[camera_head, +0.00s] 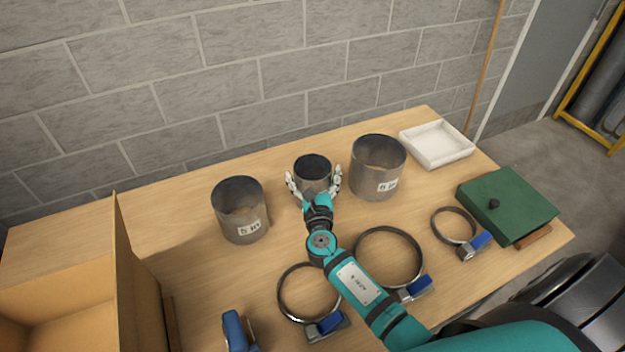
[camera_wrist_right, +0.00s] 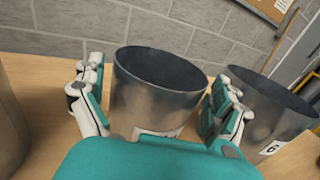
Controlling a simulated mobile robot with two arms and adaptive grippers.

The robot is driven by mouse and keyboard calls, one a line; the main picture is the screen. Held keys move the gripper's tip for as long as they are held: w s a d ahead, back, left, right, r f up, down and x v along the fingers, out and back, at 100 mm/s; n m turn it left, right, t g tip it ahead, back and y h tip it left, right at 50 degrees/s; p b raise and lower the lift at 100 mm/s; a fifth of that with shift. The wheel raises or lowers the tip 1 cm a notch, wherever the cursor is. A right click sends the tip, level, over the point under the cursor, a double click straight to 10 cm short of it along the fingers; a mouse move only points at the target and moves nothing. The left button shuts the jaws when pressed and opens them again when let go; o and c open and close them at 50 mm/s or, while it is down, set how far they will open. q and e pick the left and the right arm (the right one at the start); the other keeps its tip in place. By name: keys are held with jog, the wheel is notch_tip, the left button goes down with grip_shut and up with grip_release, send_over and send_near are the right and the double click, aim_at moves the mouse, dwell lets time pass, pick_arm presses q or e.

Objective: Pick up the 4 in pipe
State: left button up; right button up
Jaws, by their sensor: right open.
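The 4 in pipe (camera_head: 312,171) is the smallest of three upright grey metal pipes and stands between the other two on the table. My right gripper (camera_head: 315,180) is open with one finger on each side of this pipe. In the right wrist view the pipe (camera_wrist_right: 157,92) stands between the open fingers (camera_wrist_right: 155,105), and its label is partly hidden by my gripper's body. I cannot tell whether the fingers touch it. My left gripper does not show in either view.
The 5 in pipe (camera_head: 239,212) stands left and the 6 in pipe (camera_head: 377,170) stands close on the right. Ring clamps (camera_head: 388,257) lie in front. A white tray (camera_head: 437,144), a green box (camera_head: 507,205) and a cardboard box (camera_head: 124,285) stand around. The wall is behind.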

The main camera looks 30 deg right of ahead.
jog(key=shift+w+d+f, duration=0.1)
jog(key=shift+w+d, duration=0.1)
jog(key=shift+w, duration=0.35)
jog(key=c, duration=0.9)
jog(key=shift+c, duration=0.2)
